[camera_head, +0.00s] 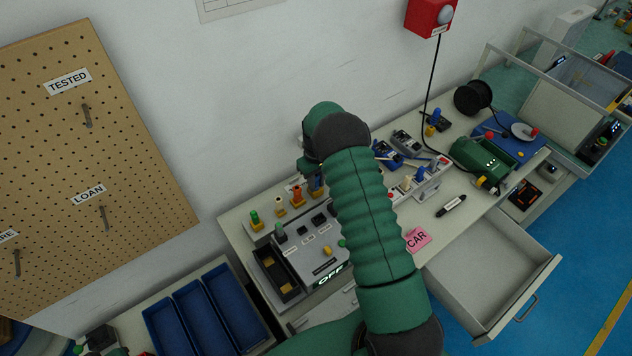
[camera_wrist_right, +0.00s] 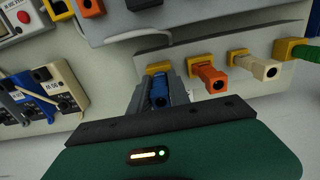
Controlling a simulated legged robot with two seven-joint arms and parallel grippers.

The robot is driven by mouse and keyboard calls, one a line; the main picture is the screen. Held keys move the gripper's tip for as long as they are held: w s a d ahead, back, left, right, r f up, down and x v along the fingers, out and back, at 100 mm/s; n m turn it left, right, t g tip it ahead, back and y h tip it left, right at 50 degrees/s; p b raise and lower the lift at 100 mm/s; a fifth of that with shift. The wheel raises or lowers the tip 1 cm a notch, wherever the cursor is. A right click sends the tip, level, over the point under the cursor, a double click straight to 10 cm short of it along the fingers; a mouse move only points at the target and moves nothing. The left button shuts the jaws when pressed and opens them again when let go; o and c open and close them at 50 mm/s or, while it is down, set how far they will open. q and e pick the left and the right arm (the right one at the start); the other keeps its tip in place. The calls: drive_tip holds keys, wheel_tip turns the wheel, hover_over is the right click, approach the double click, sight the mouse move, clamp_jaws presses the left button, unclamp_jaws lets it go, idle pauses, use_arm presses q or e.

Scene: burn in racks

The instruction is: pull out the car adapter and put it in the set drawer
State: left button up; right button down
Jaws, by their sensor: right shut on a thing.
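My right gripper (camera_wrist_right: 160,97) is shut on a blue adapter (camera_wrist_right: 158,90) in the wrist view, its grey fingers on either side of it. A yellow socket (camera_wrist_right: 157,68) shows just behind the blue adapter; I cannot tell whether it is still seated. In the head view the blue adapter (camera_head: 316,186) is partly hidden by my arm and right gripper (camera_head: 308,170), at the end of a row of adapters. A pink CAR note (camera_head: 417,239) lies at the bench's front edge. An open, empty drawer (camera_head: 500,285) stands out below the bench. My left gripper is not in view.
Orange (camera_wrist_right: 209,77), cream (camera_wrist_right: 254,66) and green (camera_wrist_right: 303,52) adapters stand close beside the held one. A grey test panel (camera_head: 312,250) is in front of the row. A black marker (camera_head: 451,205) and a green device (camera_head: 484,158) lie right. Blue bins (camera_head: 205,315) stand at lower left.

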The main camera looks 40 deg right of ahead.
drive_tip(key=shift+d+r, duration=0.1)
drive_tip(key=shift+r, duration=0.15)
drive_tip(key=shift+r+p, duration=0.5)
drive_tip(key=shift+r, duration=0.05)
idle(0.6)
drive_tip(key=shift+r+p, duration=1)
drive_tip(key=shift+r, duration=0.6)
